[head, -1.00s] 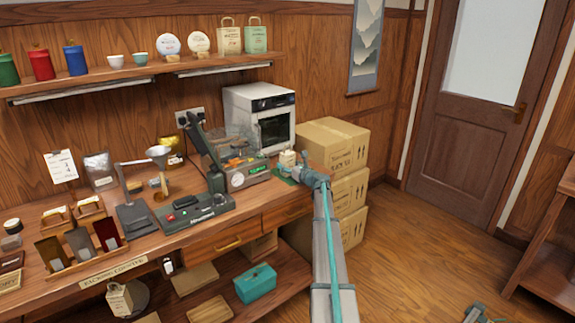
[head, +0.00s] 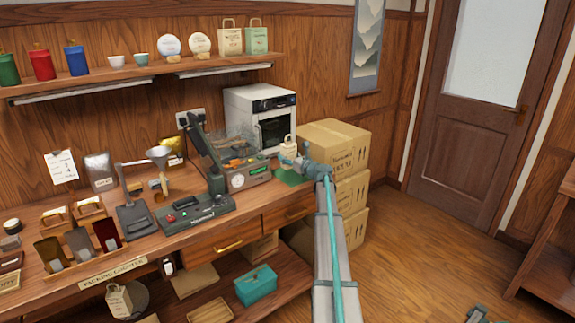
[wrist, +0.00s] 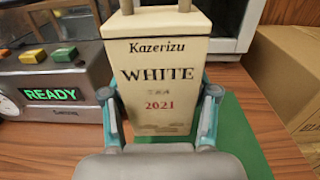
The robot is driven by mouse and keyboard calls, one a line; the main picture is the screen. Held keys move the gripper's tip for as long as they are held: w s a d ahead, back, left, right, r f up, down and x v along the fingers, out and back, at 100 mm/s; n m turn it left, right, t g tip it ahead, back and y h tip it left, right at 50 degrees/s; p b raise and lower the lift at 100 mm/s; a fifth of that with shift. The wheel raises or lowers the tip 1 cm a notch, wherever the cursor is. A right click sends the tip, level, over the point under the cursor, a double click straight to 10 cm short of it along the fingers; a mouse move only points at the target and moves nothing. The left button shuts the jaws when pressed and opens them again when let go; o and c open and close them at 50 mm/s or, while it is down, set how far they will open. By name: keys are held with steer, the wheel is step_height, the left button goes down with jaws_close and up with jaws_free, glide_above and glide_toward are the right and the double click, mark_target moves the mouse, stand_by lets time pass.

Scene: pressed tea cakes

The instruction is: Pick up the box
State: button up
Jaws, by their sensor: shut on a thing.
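The box is a small cream tea box (wrist: 160,75) marked "Kazerizu WHITE 2021", upright in the wrist view. In the head view the box (head: 288,145) shows small at the right end of the counter, above a green mat (head: 290,177). My gripper (wrist: 160,122) has its teal fingers on either side of the box's lower part, shut on it. In the head view my gripper (head: 291,161) is at the counter's right end. The box appears raised off the mat (wrist: 245,140); its underside is hidden behind my gripper.
A machine with a green "READY" display (wrist: 52,94) stands close on the left. A white oven (head: 262,115) is behind. Stacked cartons (head: 345,148) stand right of the counter, near my arm.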

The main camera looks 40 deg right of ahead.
mark_target(288, 152)
steer(key=s+a+r, duration=0.1)
steer(key=r, duration=0.1)
steer(key=s+a+r, duration=0.1)
steer(key=s+r, duration=0.1)
steer(key=shift+s+a+b, duration=0.15)
steer(key=shift+b, duration=0.15)
steer(key=s+a+r, duration=0.3)
steer(key=s+a, duration=0.1)
steer(key=s, duration=0.2)
steer(key=shift+s+a+r+b, duration=0.2)
steer(key=shift+s+r+b, duration=0.1)
steer(key=shift+b, duration=0.15)
